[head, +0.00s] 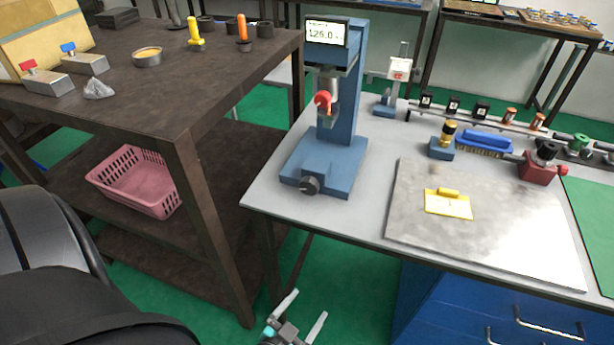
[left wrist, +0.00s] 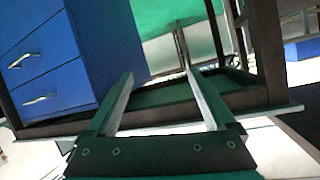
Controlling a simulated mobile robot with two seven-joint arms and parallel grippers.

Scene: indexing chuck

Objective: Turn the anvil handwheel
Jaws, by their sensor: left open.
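A blue bench instrument (head: 345,110) with a lit display (head: 326,33) stands on the grey table at its left end. A dark round knob (head: 310,185), which looks like the anvil handwheel, sits at the front of its base. A red part with an orange tip (head: 323,99) shows below its grey head. My left gripper (head: 302,315) is open and empty, low in front of the table's left end, well below the knob and apart from it. Its two spread fingers also show in the left wrist view (left wrist: 158,84) with nothing between them. My right gripper is not in view.
A yellow tag (head: 448,204) lies on a metal plate (head: 490,240) right of the instrument. A dark workbench (head: 190,95) with a pink basket (head: 135,180) on its lower shelf stands left. Blue drawers (head: 460,305) are under the grey table (head: 375,190).

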